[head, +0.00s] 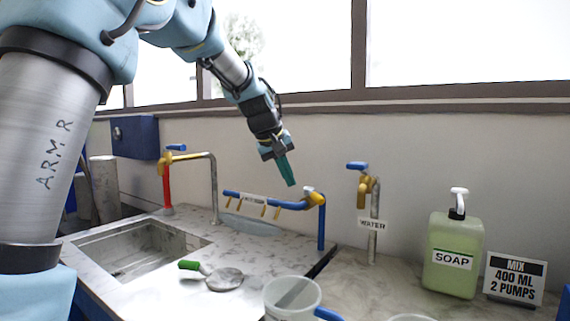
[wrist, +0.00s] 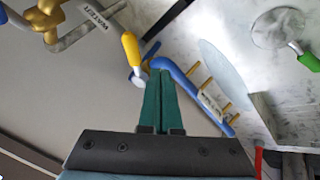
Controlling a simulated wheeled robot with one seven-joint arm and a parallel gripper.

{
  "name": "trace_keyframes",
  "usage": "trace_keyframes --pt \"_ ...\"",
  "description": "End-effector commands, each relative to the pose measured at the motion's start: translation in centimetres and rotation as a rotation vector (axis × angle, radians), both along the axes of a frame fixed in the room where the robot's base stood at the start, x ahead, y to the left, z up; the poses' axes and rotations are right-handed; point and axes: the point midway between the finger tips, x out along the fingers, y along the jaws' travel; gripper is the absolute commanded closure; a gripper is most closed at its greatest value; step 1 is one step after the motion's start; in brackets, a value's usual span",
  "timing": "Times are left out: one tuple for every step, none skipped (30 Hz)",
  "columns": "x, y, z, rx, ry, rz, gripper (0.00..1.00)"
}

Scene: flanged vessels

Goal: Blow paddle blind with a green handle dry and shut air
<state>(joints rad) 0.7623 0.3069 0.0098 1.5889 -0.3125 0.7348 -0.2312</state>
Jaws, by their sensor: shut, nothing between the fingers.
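The paddle blind (head: 224,279) lies flat on the pale counter near the sink, its green handle (head: 189,265) pointing left. The wrist view shows its grey disc (wrist: 278,28) at the upper right, looking wet or mottled; I cannot tell which. The blue air pipe (head: 290,204) with several yellow nozzles runs above the counter from a blue post. Its yellow valve lever (head: 316,198) is at the post end and also shows in the wrist view (wrist: 131,48). My gripper (head: 290,184) is shut and empty, with green fingertips just above and left of that lever, apparently not touching it.
A sink (head: 140,250) with a red-piped tap (head: 167,185) is at left. The water tap (head: 365,185) stands right of the air post. A soap bottle (head: 453,255), mix sign (head: 514,278) and white pail (head: 292,298) occupy the right and front.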

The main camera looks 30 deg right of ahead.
Motion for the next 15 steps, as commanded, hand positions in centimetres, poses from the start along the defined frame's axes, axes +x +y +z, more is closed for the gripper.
trace_keyframes --pt "0.2 -0.5 -0.9 0.003 0.004 0.000 1.00" --pt "0.3 -0.8 -1.3 0.004 0.004 -0.001 1.00" --pt "0.5 -1.2 -2.0 0.003 0.003 -0.001 1.00" --pt "0.7 -1.5 -2.5 0.003 0.003 -0.001 1.00" --pt "0.8 -1.7 -3.0 0.004 0.002 -0.001 1.00" --pt "0.6 -2.5 -2.9 0.003 -0.001 -0.004 1.00" --pt "0.4 -3.0 -3.0 0.002 0.001 -0.005 1.00" --pt "0.3 -3.4 -3.1 0.003 0.001 -0.003 1.00" --pt "0.2 -3.8 -3.3 0.002 0.000 -0.003 1.00" --pt "0.1 -4.2 -3.4 0.002 -0.001 -0.003 1.00" --pt "0.0 -4.4 -3.5 0.002 0.000 -0.002 1.00" --pt "0.0 -4.7 -3.6 0.001 -0.001 0.000 1.00" --pt "0.0 -4.9 -3.7 0.001 0.000 0.000 1.00" --pt "-0.1 -5.1 -3.7 0.001 0.000 0.000 1.00" --pt "-0.1 -5.2 -3.8 0.001 0.000 0.000 1.00"
